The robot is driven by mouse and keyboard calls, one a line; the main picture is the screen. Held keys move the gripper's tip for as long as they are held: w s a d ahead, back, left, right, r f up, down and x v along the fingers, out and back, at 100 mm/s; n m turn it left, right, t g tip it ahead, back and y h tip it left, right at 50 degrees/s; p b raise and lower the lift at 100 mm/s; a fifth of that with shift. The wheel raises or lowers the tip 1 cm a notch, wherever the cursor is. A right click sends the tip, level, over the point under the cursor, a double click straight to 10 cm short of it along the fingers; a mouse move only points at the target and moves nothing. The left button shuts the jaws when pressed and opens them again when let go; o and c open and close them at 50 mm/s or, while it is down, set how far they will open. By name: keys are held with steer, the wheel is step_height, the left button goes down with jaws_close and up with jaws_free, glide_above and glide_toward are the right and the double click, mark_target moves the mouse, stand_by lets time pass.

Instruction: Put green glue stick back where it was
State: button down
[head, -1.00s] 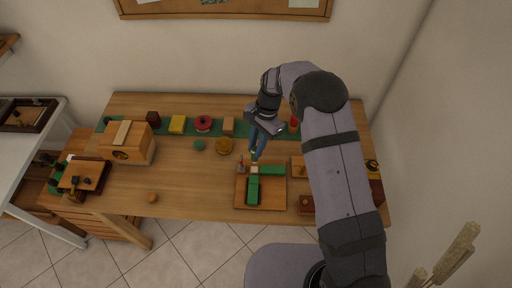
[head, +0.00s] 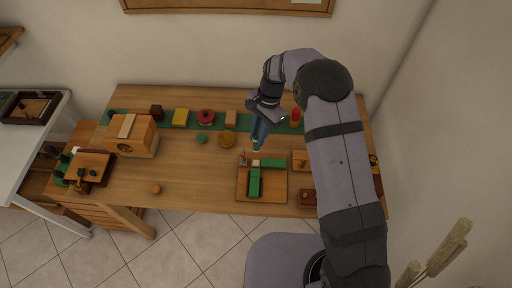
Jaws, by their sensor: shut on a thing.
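My gripper (head: 258,142) points down over the table, just behind the wooden tray with green bars. It is shut on the green glue stick (head: 256,150), of which only a small pale-green end shows below the fingertips. The rest of the stick is hidden by the fingers. I cannot tell whether its end touches the table or the tray.
A wooden tray (head: 279,193) holds green bars. A green strip (head: 140,116) along the back bears a yellow block (head: 181,118), a red round thing (head: 206,117) and a red cylinder (head: 295,117). A wooden box (head: 143,141) stands left. The front left table is mostly clear.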

steer(key=w+a+m+t+b, duration=0.1)
steer(key=w+m+t+b, duration=0.1)
steer(key=w+m, duration=0.7)
steer(key=w+a+r+m+t+b, duration=0.1)
steer(key=w+a+m+t+b, duration=0.1)
steer(key=w+m, duration=0.6)
steer(key=shift+w+r+m+b, duration=0.2)
steer(key=shift+w+m+b, duration=0.2)
steer(key=shift+w+b, duration=0.1)
step_height(320, 180, down, 6)
steer(key=b, duration=0.5)
steer(key=shift+r, duration=0.1)
